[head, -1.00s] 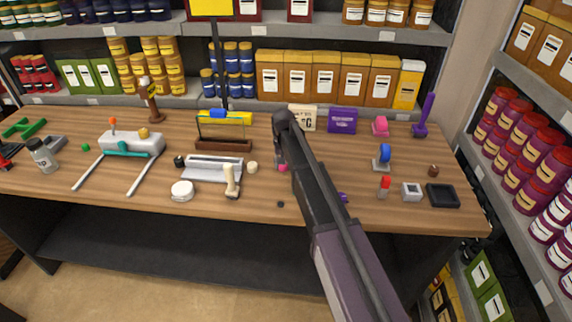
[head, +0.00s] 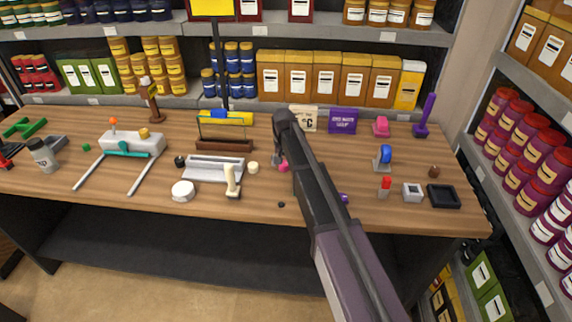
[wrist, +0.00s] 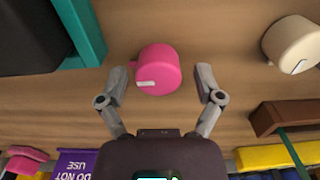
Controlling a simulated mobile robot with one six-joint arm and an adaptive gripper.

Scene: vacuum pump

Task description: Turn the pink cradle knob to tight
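The pink knob (wrist: 158,70) is a short round cylinder with a white mark on its side, seen large in the wrist view. In the head view it is a small pink spot (head: 283,167) beside the end of my arm, partly hidden. My gripper (wrist: 161,77) is open, with one finger on each side of the knob. Gaps show between the knob and both fingers, so I see no contact. In the head view my gripper (head: 277,156) is small and mostly covered by my arm.
A cream knob (wrist: 291,44) stands apart from the pink one. A brown block (wrist: 283,117) and a teal-edged dark object (wrist: 85,30) are also near. The bench (head: 330,205) holds several tools, including a grey tray-like fixture (head: 205,174). Shelves stand behind and right.

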